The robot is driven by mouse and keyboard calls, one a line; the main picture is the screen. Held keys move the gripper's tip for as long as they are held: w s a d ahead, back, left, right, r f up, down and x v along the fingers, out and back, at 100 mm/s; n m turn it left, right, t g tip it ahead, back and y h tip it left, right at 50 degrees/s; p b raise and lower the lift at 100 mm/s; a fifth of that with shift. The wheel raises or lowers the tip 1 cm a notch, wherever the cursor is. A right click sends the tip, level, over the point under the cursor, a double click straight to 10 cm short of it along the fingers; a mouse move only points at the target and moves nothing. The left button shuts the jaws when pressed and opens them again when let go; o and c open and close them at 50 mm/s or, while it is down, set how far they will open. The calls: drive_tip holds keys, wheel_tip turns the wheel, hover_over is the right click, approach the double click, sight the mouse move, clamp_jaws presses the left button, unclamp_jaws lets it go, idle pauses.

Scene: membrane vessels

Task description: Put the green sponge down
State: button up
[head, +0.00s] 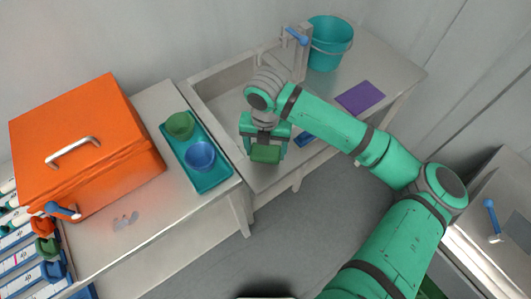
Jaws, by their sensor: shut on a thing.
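The green sponge (265,154) is a small dark green block. My gripper (265,147) is shut on it, with one green jaw at each side. The gripper points down over the front edge of the sink unit (222,83). Whether the sponge touches the surface below or hangs above it, I cannot tell. The gripper hides part of the sink basin behind it.
A teal tray (217,180) left of my gripper holds a green bowl (180,125) and a blue bowl (200,156). An orange box (85,150) stands farther left. A purple mat (360,97), a blue item (303,139) and a teal bucket (330,45) are to the right.

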sight(265, 151)
drive_tip(key=shift+f, duration=1.2)
drive_tip(key=shift+f, duration=0.1)
drive_tip(key=o, duration=0.9)
drive_tip(key=shift+f, duration=0.1)
wheel_tip(265, 151, up, 12)
drive_tip(key=shift+s+r, duration=0.1)
drive_tip(key=shift+r, duration=0.1)
